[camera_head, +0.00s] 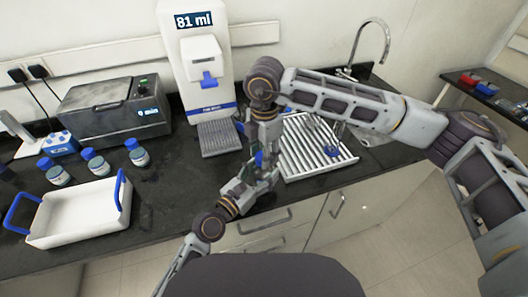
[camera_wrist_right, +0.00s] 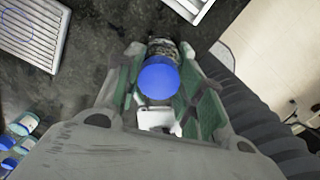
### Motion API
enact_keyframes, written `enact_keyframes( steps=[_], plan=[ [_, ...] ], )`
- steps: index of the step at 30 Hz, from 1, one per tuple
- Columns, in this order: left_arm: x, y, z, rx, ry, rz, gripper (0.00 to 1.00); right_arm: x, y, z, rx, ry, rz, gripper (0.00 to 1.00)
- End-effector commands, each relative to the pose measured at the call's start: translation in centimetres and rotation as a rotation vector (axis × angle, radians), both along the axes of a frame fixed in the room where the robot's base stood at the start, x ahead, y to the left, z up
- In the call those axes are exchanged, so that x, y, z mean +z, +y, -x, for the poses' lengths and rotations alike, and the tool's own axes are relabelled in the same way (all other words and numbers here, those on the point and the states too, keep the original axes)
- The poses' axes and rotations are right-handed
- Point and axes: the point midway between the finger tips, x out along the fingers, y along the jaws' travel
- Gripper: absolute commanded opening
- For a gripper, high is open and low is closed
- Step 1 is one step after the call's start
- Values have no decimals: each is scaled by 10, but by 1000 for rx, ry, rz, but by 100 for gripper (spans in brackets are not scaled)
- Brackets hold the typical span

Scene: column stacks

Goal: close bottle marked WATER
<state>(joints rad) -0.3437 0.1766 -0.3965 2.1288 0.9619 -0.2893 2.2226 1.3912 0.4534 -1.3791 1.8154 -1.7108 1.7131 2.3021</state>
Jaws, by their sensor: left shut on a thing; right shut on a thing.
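A blue cap (camera_wrist_right: 159,80) sits between the green-padded fingers of my right gripper (camera_wrist_right: 160,88) in the wrist view. A bit of blue also shows between the grippers in the head view (camera_head: 259,158). My right gripper (camera_head: 263,150) points down from above and is shut on the cap. My left gripper (camera_head: 248,186) is just below it, near the counter's front edge, and is shut on the bottle. The bottle body is almost wholly hidden by the grippers, and no WATER marking can be read.
Several blue-capped bottles (camera_head: 95,164) stand at left behind a white tray (camera_head: 80,212) with blue handles. A dispenser (camera_head: 205,95) reading 81 ml stands behind the grippers. A drying rack (camera_head: 340,160) lies right, before a sink tap (camera_head: 372,25). A grey heater box (camera_head: 105,105) is back left.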

Motion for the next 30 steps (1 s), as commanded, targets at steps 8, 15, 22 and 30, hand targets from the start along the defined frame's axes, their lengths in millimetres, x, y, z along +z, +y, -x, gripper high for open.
enact_keyframes(
  steps=[8, 15, 22, 30],
  plan=[
    [-1, 0, 0, -1, 2, -1, 0, 0, 0, 0, -227, -2, -2, 28],
    [-1, 0, 1, -1, 2, -1, 0, 0, 0, 2, -424, -2, -1, 28],
    [-1, -1, 1, -3, 2, -1, 0, 0, 6, 4, -565, -5, -6, 28],
    [-1, -2, 1, -6, 2, -2, 0, 1, 8, 5, -673, -5, -12, 28]
  ],
)
